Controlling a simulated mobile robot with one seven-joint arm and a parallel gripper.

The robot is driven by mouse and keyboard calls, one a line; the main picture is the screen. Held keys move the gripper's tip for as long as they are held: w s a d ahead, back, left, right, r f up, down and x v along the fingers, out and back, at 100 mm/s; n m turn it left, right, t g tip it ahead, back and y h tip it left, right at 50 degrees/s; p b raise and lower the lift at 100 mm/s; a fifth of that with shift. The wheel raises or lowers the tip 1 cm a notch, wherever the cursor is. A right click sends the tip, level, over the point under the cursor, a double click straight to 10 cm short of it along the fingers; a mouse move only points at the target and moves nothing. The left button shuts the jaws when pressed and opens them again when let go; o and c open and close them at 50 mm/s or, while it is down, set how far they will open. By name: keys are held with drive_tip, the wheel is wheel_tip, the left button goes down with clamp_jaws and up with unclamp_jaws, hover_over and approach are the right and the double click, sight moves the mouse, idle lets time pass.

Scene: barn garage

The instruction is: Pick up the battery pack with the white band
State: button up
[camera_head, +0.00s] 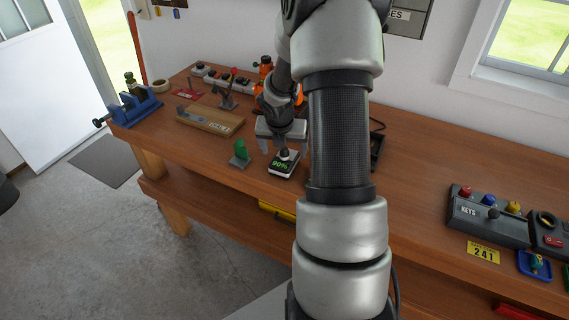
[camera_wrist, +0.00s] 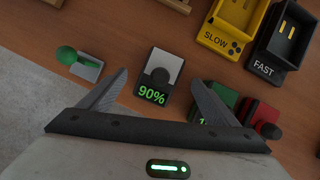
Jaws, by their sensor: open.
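In the head view my gripper (camera_head: 283,148) is above the pack. Contact cannot be told. A green pack (camera_wrist: 222,98) is partly hidden by the right finger, with a red pack (camera_wrist: 258,112) beside it.
In the wrist view, a yellow SLOW charger (camera_wrist: 218,40) and a black FAST charger (camera_wrist: 266,68) lie at upper right. A green-knobbed item (camera_wrist: 84,66) stands left of the left finger. A wooden board (camera_head: 210,121) and blue vise (camera_head: 133,106) are farther left.

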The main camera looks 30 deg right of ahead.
sight(285, 153)
drive_tip(key=x, duration=0.4)
drive_tip(key=shift+s+f, duration=0.15)
drive_tip(key=shift+f, duration=0.05)
drive_tip(key=c, duration=1.6)
